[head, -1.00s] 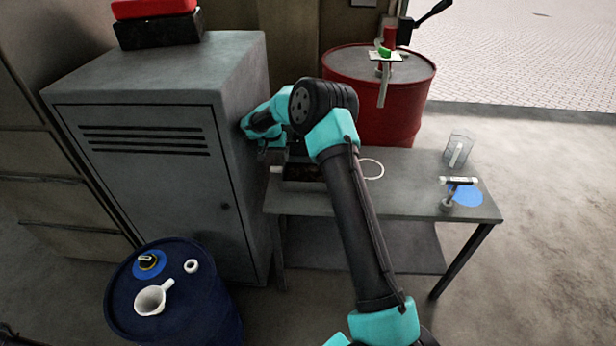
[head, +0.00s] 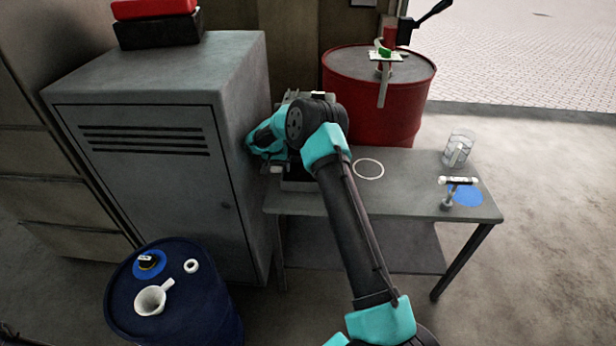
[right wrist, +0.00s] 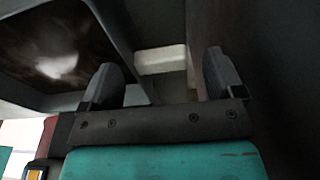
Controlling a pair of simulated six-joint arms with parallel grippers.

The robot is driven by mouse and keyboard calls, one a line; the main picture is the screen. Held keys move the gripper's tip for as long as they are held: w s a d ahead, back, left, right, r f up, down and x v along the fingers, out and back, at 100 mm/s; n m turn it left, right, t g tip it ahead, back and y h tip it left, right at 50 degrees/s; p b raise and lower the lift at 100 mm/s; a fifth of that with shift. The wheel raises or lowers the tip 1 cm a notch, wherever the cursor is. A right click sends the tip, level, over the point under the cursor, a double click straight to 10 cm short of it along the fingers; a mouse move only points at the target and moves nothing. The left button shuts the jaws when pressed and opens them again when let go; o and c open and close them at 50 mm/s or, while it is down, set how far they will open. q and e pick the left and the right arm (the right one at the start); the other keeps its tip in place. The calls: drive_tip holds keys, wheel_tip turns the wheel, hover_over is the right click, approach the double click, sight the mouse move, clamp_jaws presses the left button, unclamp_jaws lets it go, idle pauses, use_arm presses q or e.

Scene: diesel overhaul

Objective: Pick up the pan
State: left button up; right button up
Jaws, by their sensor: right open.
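The pan (head: 300,186) is a grey tray on the left end of the workbench, partly hidden behind my right arm. In the right wrist view the pan (right wrist: 128,42) shows at the upper left with dark brown, shiny contents. A pale block (right wrist: 160,60), which looks like the pan's handle, shows ahead between the fingers. My right gripper (right wrist: 160,78) is open, with one finger on each side of that block in the picture; I cannot tell whether it touches. In the head view the right fingers are hidden near the cabinet. My left gripper is not in view.
The grey cabinet (head: 150,180) stands close on the left of the workbench (head: 400,200). A white ring (head: 369,168), a clear jug (head: 458,150) and a T-shaped tool (head: 457,187) are on the bench. A red drum (head: 365,105) stands behind; a blue drum (head: 190,310) stands front left.

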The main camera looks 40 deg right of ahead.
drive_tip(key=shift+d+f, duration=0.1)
drive_tip(key=shift+f, duration=0.6)
drive_tip(key=shift+c, duration=0.4)
drive_tip(key=c, duration=1.2)
